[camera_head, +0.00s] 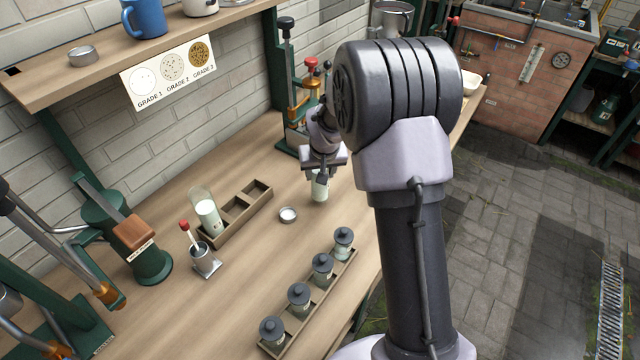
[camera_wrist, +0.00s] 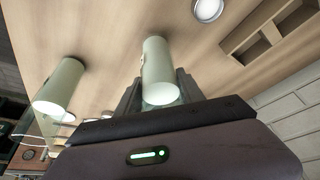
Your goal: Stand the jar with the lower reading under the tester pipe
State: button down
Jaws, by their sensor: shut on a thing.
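My gripper (camera_head: 321,176) is shut on a pale, milky glass jar (camera_head: 320,190), low over the bench. In the wrist view this jar (camera_wrist: 158,68) sits between the two fingers. A second pale jar (camera_wrist: 60,86) stands left of it in the wrist view, apart from the gripper; I cannot pick it out in the head view. Another milky jar (camera_head: 208,216) leans in the left compartment of a wooden tray (camera_head: 262,207). A green stand with red knobs and orange metal parts (camera_head: 297,108) is behind my gripper; its pipe cannot be made out. No reading is legible.
A small white-topped dish (camera_head: 288,215) lies between tray and gripper. A rack of several dark-lidded jars (camera_head: 312,300) runs along the front edge. A metal cup with a red-tipped stick (camera_head: 204,260) and green press (camera_head: 140,245) stand left.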

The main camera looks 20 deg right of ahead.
jog(key=shift+f, duration=0.9)
jog(key=shift+f+b, duration=0.2)
jog(key=shift+b, duration=0.1)
jog(key=c, duration=0.7)
grip_release()
jog(key=shift+r, duration=0.1)
